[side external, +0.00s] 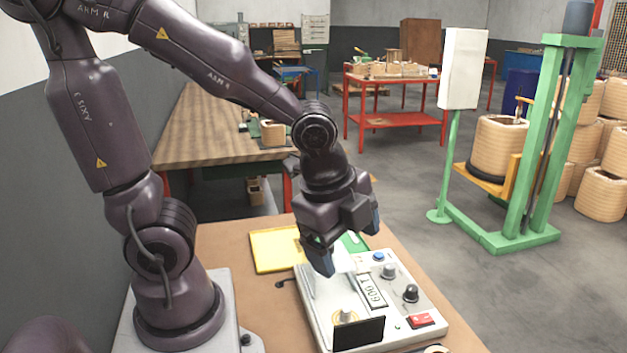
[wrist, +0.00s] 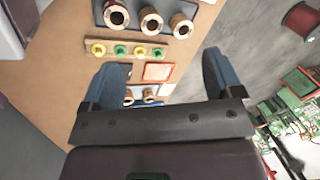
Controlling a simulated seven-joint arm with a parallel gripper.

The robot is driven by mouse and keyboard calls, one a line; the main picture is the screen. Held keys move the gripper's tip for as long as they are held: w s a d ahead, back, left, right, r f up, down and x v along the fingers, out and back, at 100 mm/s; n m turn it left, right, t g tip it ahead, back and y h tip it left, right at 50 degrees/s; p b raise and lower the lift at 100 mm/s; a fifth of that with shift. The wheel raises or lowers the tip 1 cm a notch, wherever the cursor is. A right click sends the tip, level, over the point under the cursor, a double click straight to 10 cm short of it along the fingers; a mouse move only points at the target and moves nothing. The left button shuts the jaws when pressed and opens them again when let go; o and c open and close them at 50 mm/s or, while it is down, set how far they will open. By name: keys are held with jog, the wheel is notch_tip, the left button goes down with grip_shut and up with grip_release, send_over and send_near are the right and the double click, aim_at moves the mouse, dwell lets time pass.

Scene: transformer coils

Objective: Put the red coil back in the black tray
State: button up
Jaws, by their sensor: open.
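My gripper (side external: 346,242) is above the control box in the side view, pointing down. In the wrist view its two blue fingers (wrist: 163,62) are wide apart with nothing held between them. Several ring-shaped coils show in the wrist view. Three, with pale rims and dark centres, stand on a dark tray (wrist: 133,22) at the top; the right one (wrist: 182,25) looks reddish. More coils (wrist: 150,95) show between the fingers, partly hidden by my gripper. I cannot tell for certain which coil is the red one. No small coils are clear in the side view.
A control box (side external: 385,300) with knobs and a black panel (side external: 358,334) stands below my gripper. A yellow tray (side external: 275,250) lies behind it.

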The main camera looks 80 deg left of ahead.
jog(key=s+a+r+n+t, duration=0.2)
jog(key=s+r+n, duration=0.2)
jog(key=r+n, duration=0.4)
jog(key=shift+a+r+n+h, duration=0.3)
jog(key=shift+r+n, duration=0.1)
jog(key=shift+n, duration=1.9)
